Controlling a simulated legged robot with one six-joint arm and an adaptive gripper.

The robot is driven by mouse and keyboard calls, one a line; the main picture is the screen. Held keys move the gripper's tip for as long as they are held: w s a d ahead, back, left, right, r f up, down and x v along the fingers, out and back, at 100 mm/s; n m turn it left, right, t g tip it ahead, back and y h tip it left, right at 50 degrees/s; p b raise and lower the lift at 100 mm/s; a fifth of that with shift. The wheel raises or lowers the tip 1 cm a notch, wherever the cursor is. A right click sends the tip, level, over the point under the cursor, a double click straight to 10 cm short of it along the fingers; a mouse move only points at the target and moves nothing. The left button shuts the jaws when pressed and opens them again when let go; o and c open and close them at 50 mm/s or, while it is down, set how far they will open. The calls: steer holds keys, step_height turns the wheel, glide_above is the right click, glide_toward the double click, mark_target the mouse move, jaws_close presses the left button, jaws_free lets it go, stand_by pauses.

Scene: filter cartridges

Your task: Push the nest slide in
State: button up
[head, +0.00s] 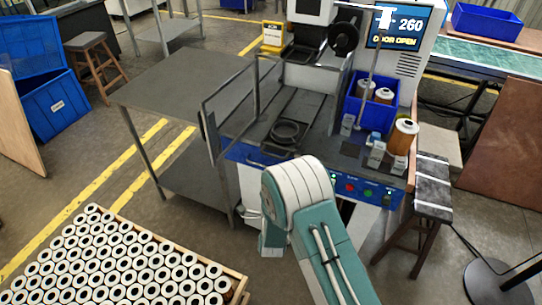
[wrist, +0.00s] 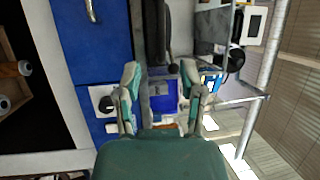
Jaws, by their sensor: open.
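The nest slide, with a dark round nest ring (head: 285,132) on it, sits on the rails of the machine bed in the head view. A blue front strip with a handle (head: 262,158) is at the near edge of the bed. The machine's screen (head: 398,28) reads "DOOR OPEN". My gripper (wrist: 163,95) is open and empty in the wrist view, its two fingers apart. In the head view my arm hides most of it, low in front of the machine and nearer than the slide. I cannot make out the nest in the wrist view.
A framed clear door panel (head: 228,110) stands left of the bed. A blue bin (head: 352,112) with cartridges and a lone orange-and-white cartridge (head: 403,137) stand right of it. A crate of white-topped cartridges (head: 239,286) is at lower left. A stool (head: 433,185) stands right.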

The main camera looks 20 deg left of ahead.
mark_target(272, 156)
steer(key=x, duration=1)
steer(key=shift+w+a, duration=0.1)
steer(key=shift+w, duration=0.2)
jaws_close()
